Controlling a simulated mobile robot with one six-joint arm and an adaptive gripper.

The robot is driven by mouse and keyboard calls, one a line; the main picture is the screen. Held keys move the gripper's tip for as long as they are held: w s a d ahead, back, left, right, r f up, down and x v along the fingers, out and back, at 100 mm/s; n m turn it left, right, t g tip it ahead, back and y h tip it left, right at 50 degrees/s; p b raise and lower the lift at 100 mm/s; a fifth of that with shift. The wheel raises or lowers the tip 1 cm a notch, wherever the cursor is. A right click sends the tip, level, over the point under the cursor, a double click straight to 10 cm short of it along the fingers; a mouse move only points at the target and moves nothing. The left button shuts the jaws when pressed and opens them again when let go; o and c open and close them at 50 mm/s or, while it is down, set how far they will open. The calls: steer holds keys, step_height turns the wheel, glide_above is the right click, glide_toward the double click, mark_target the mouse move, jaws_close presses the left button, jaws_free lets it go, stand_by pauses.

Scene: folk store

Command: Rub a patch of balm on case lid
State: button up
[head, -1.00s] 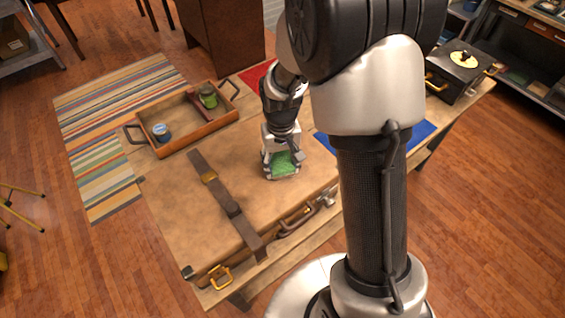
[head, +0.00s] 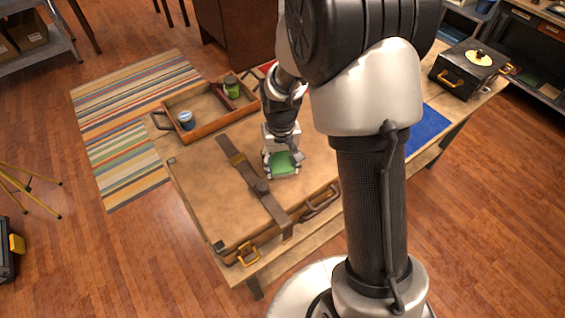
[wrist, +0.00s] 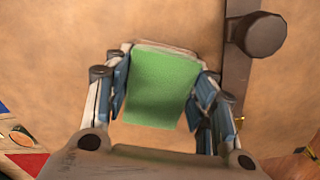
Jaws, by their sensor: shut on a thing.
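The case (head: 205,190) is tan with a brown strap (head: 262,188) across its lid, and it lies flat on the table. My gripper (head: 283,163) is shut on a green pad (head: 284,168), over the lid just right of the strap. In the wrist view the pad (wrist: 160,90) sits between both fingers, with the tan lid (wrist: 75,55) around it and the strap's dark knob (wrist: 262,34) at upper right. I cannot tell whether the pad touches the lid. No balm patch can be made out; the pad may hide the leather beneath it.
The lid left of the strap is clear.

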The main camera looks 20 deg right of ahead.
mark_target(281, 163)
step_height(281, 163, up, 4)
steer(key=p, duration=0.2)
steer(key=shift+p, duration=0.35)
steer(key=shift+a+r+p, duration=0.1)
steer(key=shift+r+p, duration=1.45)
steer(key=shift+r, duration=0.45)
